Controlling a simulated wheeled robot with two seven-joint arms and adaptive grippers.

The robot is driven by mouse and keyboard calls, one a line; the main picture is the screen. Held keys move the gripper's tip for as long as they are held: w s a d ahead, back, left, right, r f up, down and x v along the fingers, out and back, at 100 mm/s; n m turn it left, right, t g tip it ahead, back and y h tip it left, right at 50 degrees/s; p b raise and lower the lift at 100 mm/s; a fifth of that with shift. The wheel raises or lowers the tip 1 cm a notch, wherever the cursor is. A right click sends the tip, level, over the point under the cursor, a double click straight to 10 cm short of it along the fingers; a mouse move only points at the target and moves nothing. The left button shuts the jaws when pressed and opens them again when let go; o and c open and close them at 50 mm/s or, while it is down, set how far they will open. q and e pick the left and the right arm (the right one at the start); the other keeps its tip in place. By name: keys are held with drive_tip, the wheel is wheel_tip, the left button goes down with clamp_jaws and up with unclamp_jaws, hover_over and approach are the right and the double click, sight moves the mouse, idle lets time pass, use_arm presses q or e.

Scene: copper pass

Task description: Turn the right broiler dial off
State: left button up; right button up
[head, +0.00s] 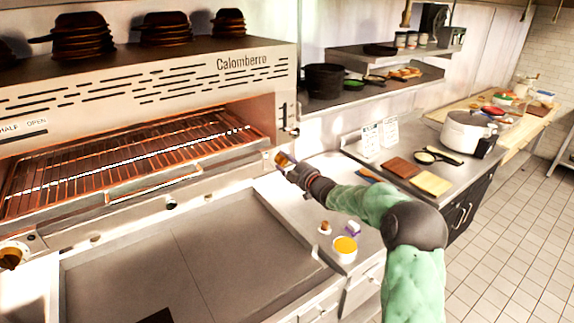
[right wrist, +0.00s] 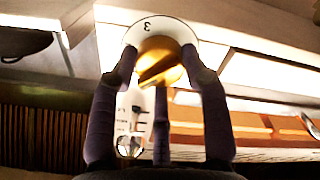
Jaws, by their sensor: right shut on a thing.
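The right broiler dial (head: 280,157) is at the right end of the broiler's front, mostly covered by my right gripper (head: 287,163) in the head view. In the right wrist view the dial is a brass knob (right wrist: 160,62) on a white round face (right wrist: 178,27) with a "3" on it. The fingers of my right gripper (right wrist: 162,70) are shut on the knob, one on each side. Its exact setting cannot be told. My left gripper is not in view.
The broiler (head: 150,85) has a wire rack (head: 130,155) inside. Another brass dial (head: 12,256) is at its left end. A flat griddle (head: 190,255) lies below. Small containers, including a yellow-topped one (head: 345,246), stand on the counter under my right arm.

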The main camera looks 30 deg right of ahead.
drive_tip(key=n+b, duration=0.5)
drive_tip(key=b, duration=0.2)
drive_tip(key=shift+a+n, duration=0.15)
drive_tip(key=shift+n, duration=0.15)
drive_tip(key=shift+n+b, duration=1.95)
drive_tip(key=shift+n, duration=0.05)
drive_tip(key=shift+a, duration=0.1)
drive_tip(key=o, duration=1.2)
drive_tip(key=shift+c, duration=0.2)
drive_tip(key=shift+w+a, duration=0.1)
drive_tip(key=shift+a, duration=0.1)
drive_tip(key=shift+d, duration=0.15)
drive_tip(key=shift+d, duration=0.1)
drive_tip(key=shift+s, duration=0.25)
drive_tip(key=s, duration=1.1)
drive_tip(key=shift+s+d, duration=0.25)
drive_tip(key=shift+d, duration=0.1)
